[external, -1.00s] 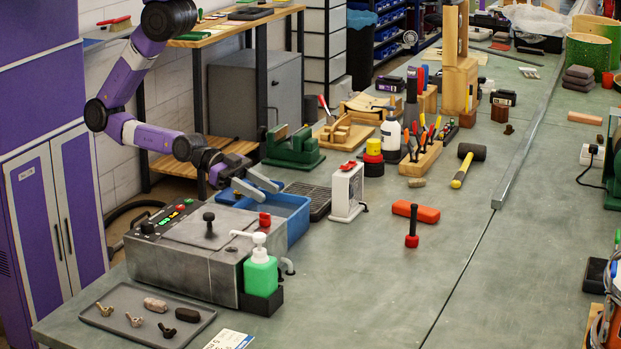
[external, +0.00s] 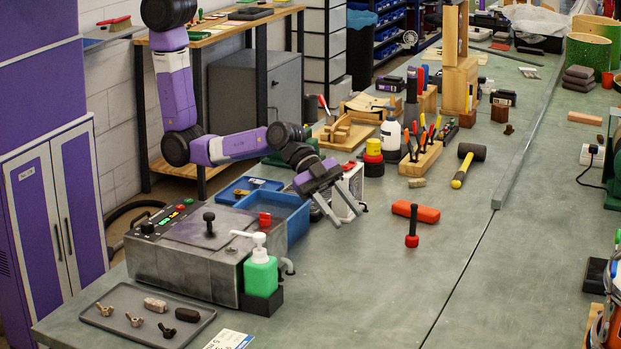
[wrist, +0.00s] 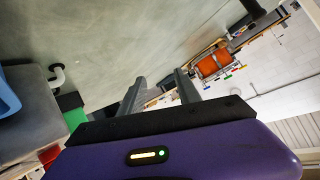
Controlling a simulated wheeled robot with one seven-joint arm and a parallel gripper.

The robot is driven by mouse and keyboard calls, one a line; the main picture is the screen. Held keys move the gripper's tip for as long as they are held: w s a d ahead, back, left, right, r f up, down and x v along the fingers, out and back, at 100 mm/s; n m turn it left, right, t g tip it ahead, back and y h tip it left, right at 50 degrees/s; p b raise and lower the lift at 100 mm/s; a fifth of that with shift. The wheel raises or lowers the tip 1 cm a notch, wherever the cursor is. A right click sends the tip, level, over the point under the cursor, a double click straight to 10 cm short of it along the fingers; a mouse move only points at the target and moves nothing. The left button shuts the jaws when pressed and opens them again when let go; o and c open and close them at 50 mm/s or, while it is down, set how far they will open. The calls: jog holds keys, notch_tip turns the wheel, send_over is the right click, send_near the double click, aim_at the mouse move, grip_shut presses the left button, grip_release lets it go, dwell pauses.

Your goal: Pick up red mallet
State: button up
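I cannot make out the mallet in the wrist view.
A grey machine box (external: 200,260), a green pump bottle (external: 261,275) and a blue bin (external: 290,212) stand left of my gripper. A tool block (external: 420,160) and a dark-headed mallet with a yellow handle (external: 461,175) lie farther back. The bench front right of centre is clear.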

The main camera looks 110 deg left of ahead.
jog(key=w+a+m+g, duration=0.2)
jog(key=w+a+g, duration=0.1)
jog(key=w+a, duration=0.2)
jog(key=n+h+b, duration=0.2)
jog(key=h+b, duration=0.2)
jog(key=h, duration=0.1)
send_near(414, 209)
jog(key=shift+w+d+f, duration=0.75)
jog(key=shift+d+f, duration=0.1)
jog(key=shift+f, duration=0.35)
jog(key=shift+t, duration=0.5)
jog(key=shift+p+x, duration=1.25)
jog(key=shift+x, duration=2.05)
jog(key=shift+s+f, duration=0.1)
jog(key=shift+f, duration=0.05)
jog(key=shift+y, duration=0.3)
grip_shut()
